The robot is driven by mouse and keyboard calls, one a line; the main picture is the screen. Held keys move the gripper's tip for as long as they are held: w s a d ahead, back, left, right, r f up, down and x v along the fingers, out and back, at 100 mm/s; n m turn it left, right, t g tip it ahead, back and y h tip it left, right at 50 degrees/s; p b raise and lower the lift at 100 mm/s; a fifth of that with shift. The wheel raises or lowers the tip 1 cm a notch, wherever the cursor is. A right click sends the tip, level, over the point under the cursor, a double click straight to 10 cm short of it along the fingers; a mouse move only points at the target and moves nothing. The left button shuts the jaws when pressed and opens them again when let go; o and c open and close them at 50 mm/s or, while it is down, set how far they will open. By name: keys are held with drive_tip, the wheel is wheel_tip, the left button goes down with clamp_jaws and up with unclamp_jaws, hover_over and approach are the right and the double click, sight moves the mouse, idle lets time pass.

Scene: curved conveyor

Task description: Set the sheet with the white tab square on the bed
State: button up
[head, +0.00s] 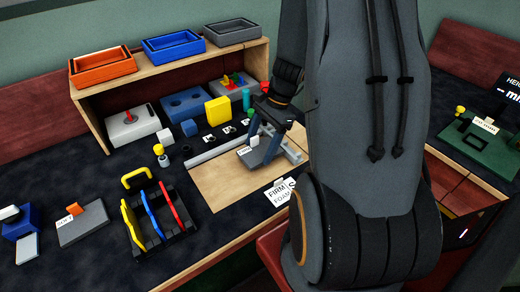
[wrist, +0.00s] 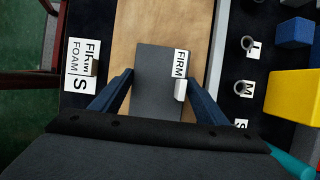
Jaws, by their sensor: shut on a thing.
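My gripper (wrist: 161,76) is shut on a dark grey sheet (wrist: 158,90), with one blue finger at each side edge. The sheet has a white tab (wrist: 181,72) reading FIRM at its right edge in the wrist view. In the head view my gripper (head: 262,140) holds the sheet (head: 258,155) over the tan bed (head: 225,188). The bed (wrist: 125,30) shows around the sheet in the wrist view, and the sheet looks nearly square with it. Whether the sheet touches the bed or hangs just above it I cannot tell.
A pale rail (head: 222,145) runs along the bed's far side. A card (head: 280,192) reading FIRM, S, FOAM is at the bed's near edge. Another grey sheet with an orange tab (head: 82,222) lies left. A rack (head: 160,230) of coloured handles and a yellow block (head: 217,110) stand nearby.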

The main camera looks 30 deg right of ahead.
drive_tip(key=shift+f, duration=0.9)
drive_tip(key=o, duration=1)
drive_tip(key=shift+f, duration=0.15)
drive_tip(key=b+v, duration=0.1)
drive_tip(key=v, duration=1.1)
drive_tip(key=s+a+r+n+h, duration=0.1)
drive_tip(key=s+a+n, duration=0.3)
drive_tip(key=a+n, duration=0.4)
drive_tip(key=s+a+r+n+h, duration=0.1)
drive_tip(key=s+a+n+h, duration=0.2)
drive_tip(key=a+n, duration=0.6)
drive_tip(key=shift+s+a+n+t, duration=0.25)
drive_tip(key=shift+s+n+t, duration=0.05)
drive_tip(key=shift+s, duration=0.1)
